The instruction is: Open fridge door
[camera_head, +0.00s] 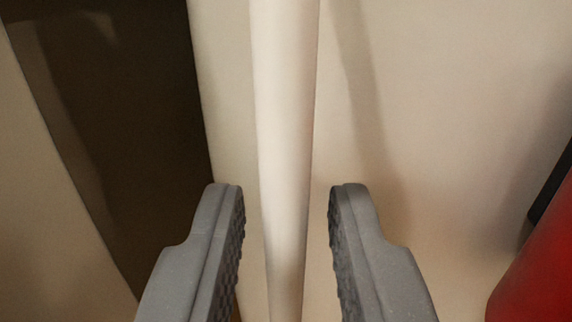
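A long cream handle bar (285,130) runs from the top to the bottom of the view, tapering downward. Behind it is a cream fridge door (450,120), with the handle's shadow on it to the right. My gripper (287,210) is open, with one grey finger on each side of the handle. A gap shows between each fingertip and the bar, so neither finger appears to touch it. The ends of the handle are out of view.
A dark brown gap or surface (120,110) lies left of the door's edge, with a pale panel (25,200) at the far left. A red object (540,265) with a black part above it stands at the lower right.

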